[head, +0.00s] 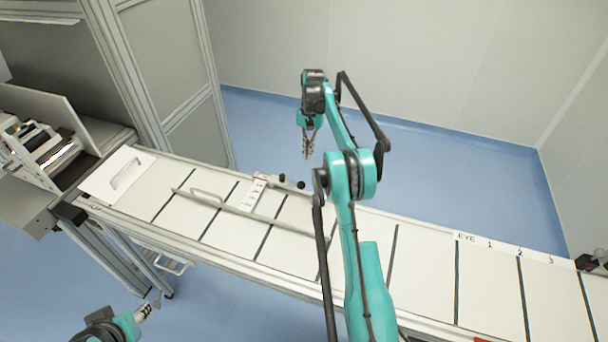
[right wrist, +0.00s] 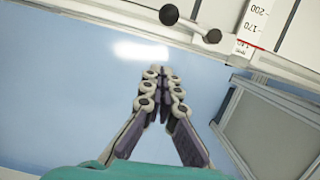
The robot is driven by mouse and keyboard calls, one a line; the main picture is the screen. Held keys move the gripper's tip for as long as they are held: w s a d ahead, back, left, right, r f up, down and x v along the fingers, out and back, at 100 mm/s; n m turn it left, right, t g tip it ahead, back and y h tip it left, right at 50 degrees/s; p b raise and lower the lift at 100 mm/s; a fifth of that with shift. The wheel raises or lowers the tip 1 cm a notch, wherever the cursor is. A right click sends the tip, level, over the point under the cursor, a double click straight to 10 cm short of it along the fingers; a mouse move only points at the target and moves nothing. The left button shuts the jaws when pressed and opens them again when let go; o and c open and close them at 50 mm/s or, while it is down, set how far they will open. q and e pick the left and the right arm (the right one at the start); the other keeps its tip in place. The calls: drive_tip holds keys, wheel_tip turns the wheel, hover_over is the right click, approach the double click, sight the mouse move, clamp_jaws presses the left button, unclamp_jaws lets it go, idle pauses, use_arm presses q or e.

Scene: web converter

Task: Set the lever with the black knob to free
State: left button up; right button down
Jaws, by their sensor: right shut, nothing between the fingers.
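Two black knobs sit at the far edge of the long white table, one to the left (head: 282,177) and one to the right (head: 301,184). In the right wrist view they show at the top, one left (right wrist: 168,14) and one right (right wrist: 212,36), with a pale rod between them. I cannot tell the lever's setting. My right gripper (head: 308,155) is shut and empty, pointing down beyond the far edge near the knobs. In the right wrist view the right gripper (right wrist: 160,72) touches neither knob. My left gripper (head: 150,308) is low at the left, its fingers unclear.
A white scale strip (head: 254,190) lies beside the knobs. A long bar with a handle (head: 250,213) lies across the table (head: 425,265). A machine (head: 45,145) and a framed cabinet (head: 165,60) stand left. Blue floor is clear behind the table.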

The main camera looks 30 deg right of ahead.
sight(294, 183)
drive_tip(key=s+a+f+b, duration=0.2)
drive_tip(key=s+a+f, duration=0.1)
drive_tip(key=f, duration=0.2)
drive_tip(key=shift+s+a+f, duration=0.2)
drive_tip(key=shift+s+a, duration=0.05)
